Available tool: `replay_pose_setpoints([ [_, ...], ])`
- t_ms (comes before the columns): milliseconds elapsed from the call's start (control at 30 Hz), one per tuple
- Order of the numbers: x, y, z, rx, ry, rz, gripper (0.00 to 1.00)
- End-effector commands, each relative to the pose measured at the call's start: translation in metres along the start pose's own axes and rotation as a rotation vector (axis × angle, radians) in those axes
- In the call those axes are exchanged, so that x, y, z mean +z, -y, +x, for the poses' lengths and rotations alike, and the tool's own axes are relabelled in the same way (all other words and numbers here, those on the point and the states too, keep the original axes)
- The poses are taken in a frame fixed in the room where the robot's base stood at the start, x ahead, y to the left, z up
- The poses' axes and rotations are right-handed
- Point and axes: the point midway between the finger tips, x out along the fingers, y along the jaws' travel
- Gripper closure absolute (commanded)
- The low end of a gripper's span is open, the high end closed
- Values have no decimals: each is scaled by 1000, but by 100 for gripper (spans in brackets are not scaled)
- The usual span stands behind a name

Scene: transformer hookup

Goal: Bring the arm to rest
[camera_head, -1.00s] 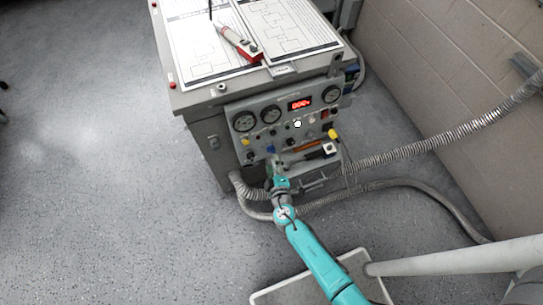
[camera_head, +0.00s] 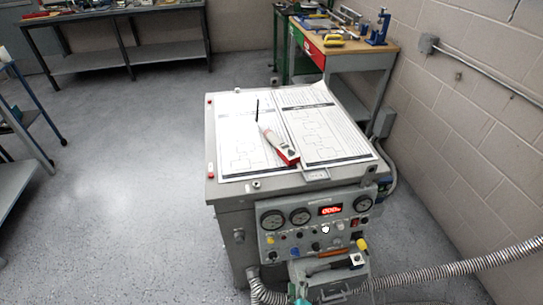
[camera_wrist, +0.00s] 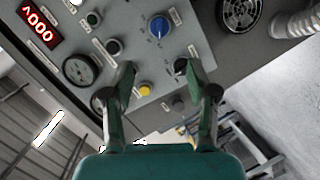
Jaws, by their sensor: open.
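My gripper (camera_wrist: 160,72) is open in the wrist view. Its two dark fingers stand apart with nothing between them. They point toward the control panel (camera_wrist: 205,25) of the grey transformer cabinet. A blue knob (camera_wrist: 159,26) shows just beyond the fingertips, and a yellow button (camera_wrist: 145,89) shows between the fingers. I cannot tell whether a finger touches the panel. In the head view, only a small teal bit of my arm shows at the bottom edge, below the cabinet's panel (camera_head: 286,222). The rest of my arm is out of that frame.
Diagram sheets (camera_head: 240,150) and a red and white meter (camera_head: 280,146) lie on the cabinet top. A corrugated hose (camera_head: 455,268) runs right toward the block wall (camera_head: 465,130). Workbenches (camera_head: 375,62) stand behind. The floor (camera_head: 130,180) left of the cabinet is clear.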

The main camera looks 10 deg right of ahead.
Motion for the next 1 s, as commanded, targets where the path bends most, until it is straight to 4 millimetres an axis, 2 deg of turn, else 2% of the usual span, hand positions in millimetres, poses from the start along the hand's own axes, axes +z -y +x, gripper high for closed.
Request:
replay_pose_setpoints([
  [167,5,1,-6,-11,4,11,42],
  [267,18,5,-24,-48,14,45,42],
  [367,35,8,-55,-104,26,110,42],
  [500,53,6,-108,-185,31,226,42],
  [667,59,-6,-168,-253,20,367,42],
  [867,51,-40,-238,-294,-9,553,42],
  [1000,38,-75,-282,-293,-36,688,42],
])
